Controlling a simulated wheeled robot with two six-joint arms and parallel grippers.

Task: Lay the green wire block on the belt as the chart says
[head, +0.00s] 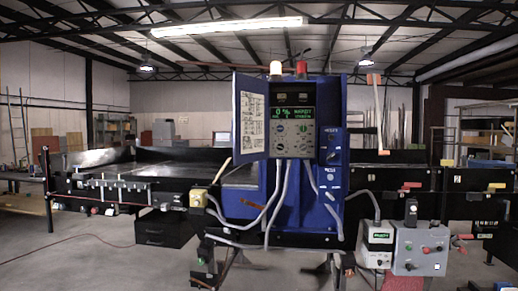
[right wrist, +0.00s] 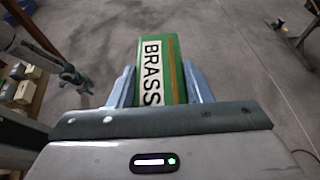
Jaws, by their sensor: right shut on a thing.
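In the right wrist view, a green block (right wrist: 172,52) with a white label reading BRASS and a brown stripe sits between the blue fingers of my right gripper (right wrist: 158,86), which is shut on it. The floor shows below it. A grey arm with a small blue-grey claw at the left of that view looks like my left gripper (right wrist: 72,76); its opening is too small to judge. In the head view, the belt (head: 150,170) runs into the blue detector housing from the left. A white printed chart (head: 253,120) hangs on the open blue door; its text is too small to read.
The blue detector cabinet (head: 333,190) stands mid-belt with a lit green display (head: 293,112) and hanging grey cables. Grey control boxes (head: 420,248) are at the front right. In the right wrist view, a shelf with boxes (right wrist: 22,85) stands at the left.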

